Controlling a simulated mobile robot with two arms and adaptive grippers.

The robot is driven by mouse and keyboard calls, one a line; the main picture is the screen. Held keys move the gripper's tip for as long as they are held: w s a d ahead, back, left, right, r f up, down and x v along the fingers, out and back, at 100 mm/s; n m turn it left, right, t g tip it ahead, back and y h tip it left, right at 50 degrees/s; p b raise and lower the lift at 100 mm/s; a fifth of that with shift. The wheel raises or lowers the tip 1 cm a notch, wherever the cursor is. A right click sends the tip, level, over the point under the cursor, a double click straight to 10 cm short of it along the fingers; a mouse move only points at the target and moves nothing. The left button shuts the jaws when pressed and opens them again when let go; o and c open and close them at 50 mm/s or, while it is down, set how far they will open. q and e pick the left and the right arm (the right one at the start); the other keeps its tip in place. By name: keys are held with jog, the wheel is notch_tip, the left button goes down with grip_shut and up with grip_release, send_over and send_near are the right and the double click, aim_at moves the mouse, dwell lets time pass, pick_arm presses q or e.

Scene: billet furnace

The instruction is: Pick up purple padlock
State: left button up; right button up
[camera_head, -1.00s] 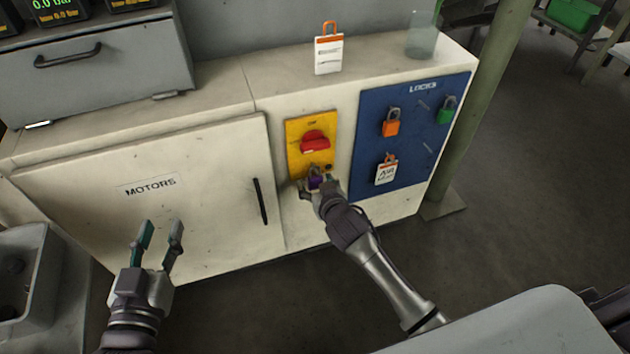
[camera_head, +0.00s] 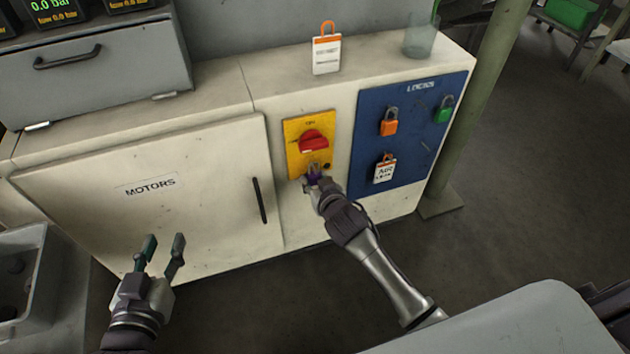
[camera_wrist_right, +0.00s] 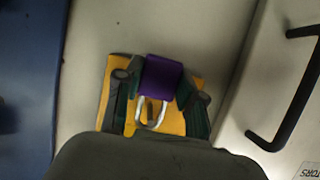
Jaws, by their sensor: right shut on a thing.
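The purple padlock (camera_wrist_right: 162,78) is between the fingers of my right gripper (camera_wrist_right: 160,95) in the right wrist view, its pale shackle toward the gripper's palm. My right gripper (camera_head: 317,180) is shut on it in the head view, just below the red rotary switch (camera_head: 313,141) on the yellow plate (camera_head: 296,160). There only a small purple patch of the padlock (camera_head: 313,174) shows. Whether the shackle touches the plate cannot be told. My left gripper (camera_head: 160,256) is open and empty in front of the MOTORS door.
A white and orange tag (camera_head: 326,54) and a glass (camera_head: 420,40) stand on the cabinet. A black door handle (camera_head: 260,200) is left of the plate.

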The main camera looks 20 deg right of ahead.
pick_arm(q)
jog(key=s+a+f+g+y+p, duration=0.2)
jog(key=s+a+f+g+p, duration=0.1)
jog(key=s+f+g, duration=0.6)
jog(key=shift+s+a+f+n+y, duration=0.3)
jog(key=shift+s+a+f, duration=0.4)
jog(key=shift+s, duration=0.45)
pick_arm(e)
jog(key=s, duration=1.8)
jog(key=shift+d+r, duration=0.25)
jog(key=shift+d, duration=0.05)
